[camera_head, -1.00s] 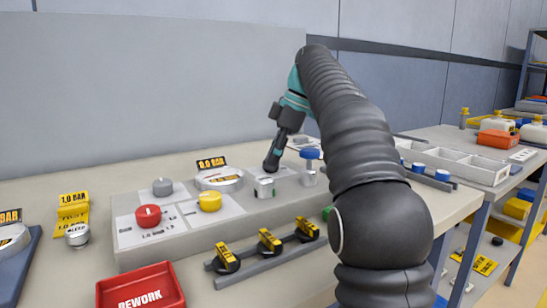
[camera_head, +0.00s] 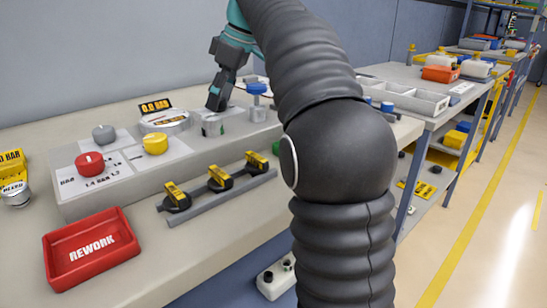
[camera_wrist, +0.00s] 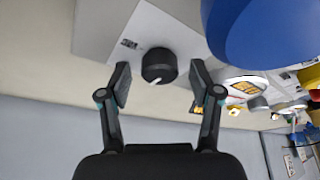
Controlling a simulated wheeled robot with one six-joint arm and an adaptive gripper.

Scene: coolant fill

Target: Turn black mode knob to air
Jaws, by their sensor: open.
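The black mode knob (camera_wrist: 158,65) is round with a white pointer line, on a pale panel in the wrist view. A small label (camera_wrist: 128,44) is beside it; I cannot read it. My gripper (camera_wrist: 160,73) is open, with one finger on either side of the knob and gaps visible between; I cannot tell its exact distance from the knob. In the head view my gripper (camera_head: 214,103) points down over the back of the grey panel block (camera_head: 130,185).
A blue knob (camera_head: 257,88) stands close to the right of my gripper and looms large in the wrist view (camera_wrist: 265,30). A small metal fitting (camera_head: 212,126) is just in front. Red (camera_head: 89,161), yellow (camera_head: 155,144) and grey (camera_head: 104,133) knobs and a round gauge (camera_head: 165,121) lie left.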

